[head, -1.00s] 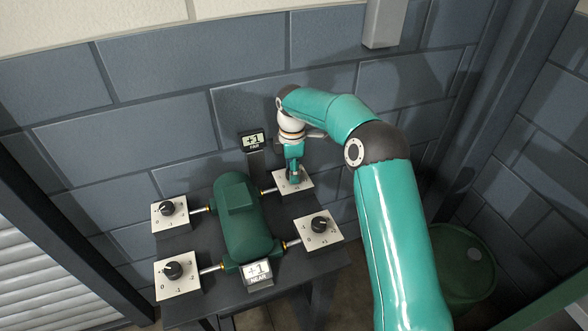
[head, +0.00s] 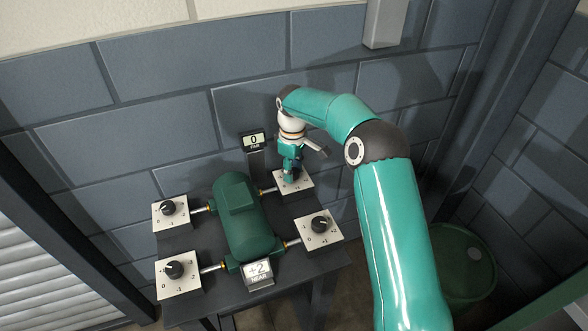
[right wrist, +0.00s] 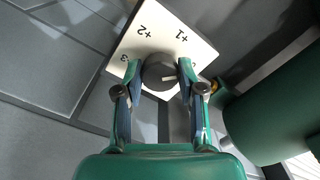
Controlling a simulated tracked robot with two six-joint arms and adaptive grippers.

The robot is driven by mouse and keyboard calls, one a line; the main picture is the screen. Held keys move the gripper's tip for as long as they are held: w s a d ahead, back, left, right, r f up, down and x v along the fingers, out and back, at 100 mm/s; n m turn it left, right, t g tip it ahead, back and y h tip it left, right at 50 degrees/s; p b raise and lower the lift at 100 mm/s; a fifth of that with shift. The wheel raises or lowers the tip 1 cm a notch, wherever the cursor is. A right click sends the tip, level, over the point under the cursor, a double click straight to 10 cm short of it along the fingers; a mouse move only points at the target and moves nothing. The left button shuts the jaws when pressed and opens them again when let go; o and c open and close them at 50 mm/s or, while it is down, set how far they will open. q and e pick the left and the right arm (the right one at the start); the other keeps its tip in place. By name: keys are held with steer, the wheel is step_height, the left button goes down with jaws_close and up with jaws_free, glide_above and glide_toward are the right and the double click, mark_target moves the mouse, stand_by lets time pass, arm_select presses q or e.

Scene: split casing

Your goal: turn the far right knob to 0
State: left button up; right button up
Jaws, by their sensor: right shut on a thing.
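The far right knob is a dark round knob on a white plate (head: 305,184) at the back right of the bench. In the right wrist view the knob (right wrist: 158,70) sits between my fingers, with +1 and +2 readable on its plate; the marks beside the fingers are partly covered. My right gripper (head: 289,176) points down and is shut on this knob. The far display (head: 253,141) reads 0. The near display (head: 258,272) reads +2. My left gripper is not in view.
A green casing (head: 241,217) stands mid-bench, joined by rods to the knob plates. Other knobs are the far left (head: 167,208), near left (head: 173,270) and near right (head: 319,225). A block wall rises behind; a green drum (head: 462,262) stands right.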

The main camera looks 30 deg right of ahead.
steer(key=shift+m, duration=1.6)
steer(key=o, duration=1.1)
steer(key=shift+o, duration=0.2)
step_height(320, 180, up, 12)
steer(key=shift+f, duration=0.1)
